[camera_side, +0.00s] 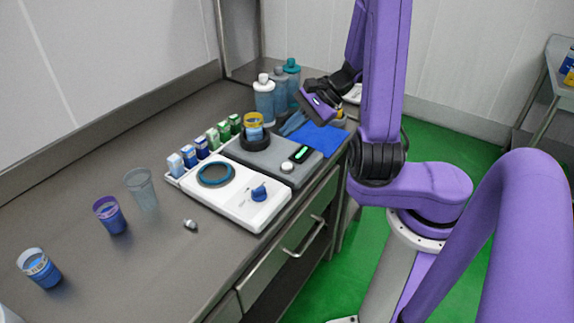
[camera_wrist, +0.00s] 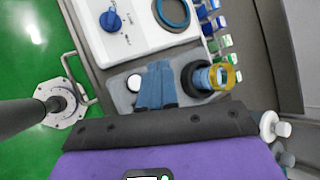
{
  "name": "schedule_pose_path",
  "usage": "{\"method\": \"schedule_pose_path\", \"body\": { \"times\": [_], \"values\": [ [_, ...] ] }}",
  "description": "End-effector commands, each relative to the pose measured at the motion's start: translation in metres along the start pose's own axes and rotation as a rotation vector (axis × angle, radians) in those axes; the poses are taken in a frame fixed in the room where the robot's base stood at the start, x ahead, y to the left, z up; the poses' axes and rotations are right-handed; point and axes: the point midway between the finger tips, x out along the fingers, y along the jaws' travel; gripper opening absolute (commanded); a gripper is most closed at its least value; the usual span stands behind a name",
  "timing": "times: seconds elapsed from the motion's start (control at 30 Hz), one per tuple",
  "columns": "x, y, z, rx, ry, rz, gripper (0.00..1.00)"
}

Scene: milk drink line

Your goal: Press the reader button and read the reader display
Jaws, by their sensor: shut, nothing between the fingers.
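The reader is a flat grey box (camera_side: 262,155) on the counter. A round white button (camera_side: 287,167) sits near its front corner, beside a dark display (camera_side: 301,153) with a green lit area; any characters are too small to read. In the wrist view the button (camera_wrist: 134,82) shows left of my fingers, and the display is not visible. A yellow-rimmed cup (camera_side: 254,121) stands in a black ring on the reader; it also shows in the wrist view (camera_wrist: 224,76). My gripper (camera_side: 284,132) is shut and empty, above the reader's far side, apart from the button.
A white unit (camera_side: 225,207) with a blue knob and blue ring adjoins the reader. Small cartons (camera_side: 201,147) line its back side, and bottles (camera_side: 264,95) stand behind my gripper. A blue cloth (camera_side: 320,137) lies at the right. Cups (camera_side: 110,215) stand at left.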

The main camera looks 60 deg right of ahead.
Motion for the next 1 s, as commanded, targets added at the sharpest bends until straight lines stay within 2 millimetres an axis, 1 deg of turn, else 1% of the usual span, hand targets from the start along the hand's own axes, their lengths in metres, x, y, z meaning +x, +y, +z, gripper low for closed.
{"method": "schedule_pose_path", "body": {
  "times": [0.4,0.53,0.73,1.0],
  "values": [
    [0.037,0.028,-0.026,0.006,-0.002,0.004,0.0],
    [0.045,0.034,-0.033,0.004,-0.002,0.002,0.0],
    [0.052,0.039,-0.038,0.002,0.001,0.002,0.0],
    [0.053,0.04,-0.039,0.0,0.001,0.001,0.0]
  ]
}}
